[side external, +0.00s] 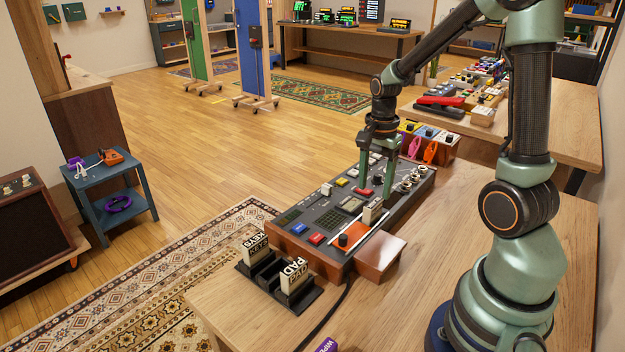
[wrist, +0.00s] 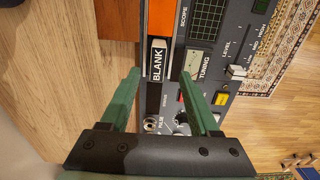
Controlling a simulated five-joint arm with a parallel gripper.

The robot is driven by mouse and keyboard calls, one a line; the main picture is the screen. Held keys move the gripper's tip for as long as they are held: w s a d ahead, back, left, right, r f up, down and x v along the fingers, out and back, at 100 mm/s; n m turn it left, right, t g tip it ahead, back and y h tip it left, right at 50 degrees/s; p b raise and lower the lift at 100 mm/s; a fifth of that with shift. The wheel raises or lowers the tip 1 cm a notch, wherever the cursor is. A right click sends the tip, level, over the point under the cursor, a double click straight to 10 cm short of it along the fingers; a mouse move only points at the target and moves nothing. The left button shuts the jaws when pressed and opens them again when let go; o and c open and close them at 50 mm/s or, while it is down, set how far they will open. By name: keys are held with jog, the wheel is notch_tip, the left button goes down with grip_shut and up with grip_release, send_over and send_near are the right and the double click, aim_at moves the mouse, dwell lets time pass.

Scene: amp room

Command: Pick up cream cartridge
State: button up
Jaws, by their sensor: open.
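A cream cartridge (side external: 372,211) stands upright in the grey console (side external: 338,190). In the wrist view this cartridge (wrist: 159,43) shows a cream end and a black label reading BLANK. Two more cream cartridges, KEYS (side external: 256,248) and PAD (side external: 293,274), stand in a black rack (side external: 268,277) in front of the console. My gripper (side external: 376,193) is open and points down over the console, close to the BLANK cartridge. In the wrist view my gripper (wrist: 161,76) has its fingertips on either side of the label's near end. Whether they touch the cartridge cannot be told.
The console carries raised knobs, a slider (wrist: 236,71) and an orange panel (wrist: 160,17) around the cartridge. A reddish-brown box (side external: 381,254) sits against its right side. Several coloured items (side external: 430,148) stand behind it. Bare wooden tabletop (side external: 455,215) lies to the right.

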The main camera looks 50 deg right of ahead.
aim_at(374, 202)
jog(key=shift+s+f, duration=0.2)
jog(key=shift+f, duration=2.7)
grip_shut()
